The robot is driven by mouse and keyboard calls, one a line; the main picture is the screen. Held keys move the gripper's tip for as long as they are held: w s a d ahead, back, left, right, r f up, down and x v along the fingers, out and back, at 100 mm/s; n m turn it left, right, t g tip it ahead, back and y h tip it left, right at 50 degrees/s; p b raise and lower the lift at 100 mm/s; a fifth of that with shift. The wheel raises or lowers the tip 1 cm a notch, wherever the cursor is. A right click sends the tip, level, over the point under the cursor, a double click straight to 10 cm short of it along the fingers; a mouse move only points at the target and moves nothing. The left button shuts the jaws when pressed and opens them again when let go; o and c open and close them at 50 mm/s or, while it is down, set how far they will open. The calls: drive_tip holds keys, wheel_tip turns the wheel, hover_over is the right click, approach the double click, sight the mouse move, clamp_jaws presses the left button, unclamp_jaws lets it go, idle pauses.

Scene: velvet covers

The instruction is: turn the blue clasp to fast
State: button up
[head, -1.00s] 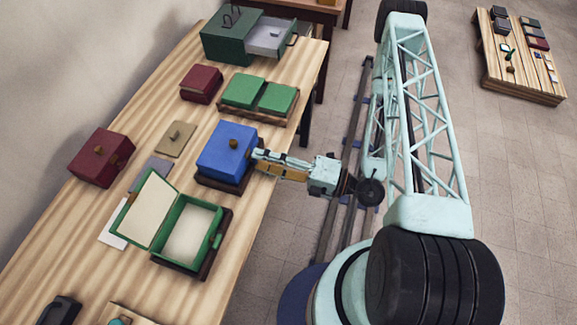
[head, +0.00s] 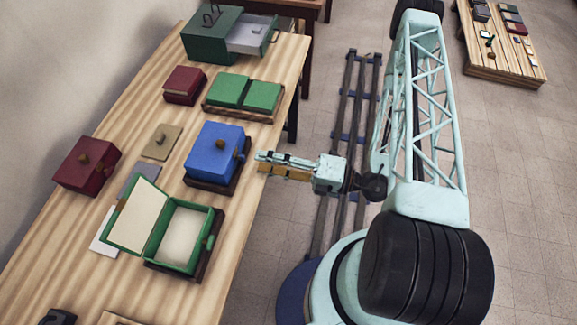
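The blue box (head: 208,158) stands shut on a dark base on the wooden table, with a brown knob on its lid. My gripper (head: 259,163) points left at the box's right side, a short gap away from the clasp, and holds nothing visible. The spacing of its fingers is too small to judge.
An open green box (head: 208,240) stands in front, with its lid tilted back. Green-lidded boxes (head: 245,93), dark red boxes (head: 88,165) and a dark green cabinet (head: 205,45) with an open drawer stand around.

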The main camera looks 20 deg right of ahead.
drive_tip(key=v, duration=0.7)
idle(0.7)
drive_tip(key=shift+r, duration=0.15)
idle(0.8)
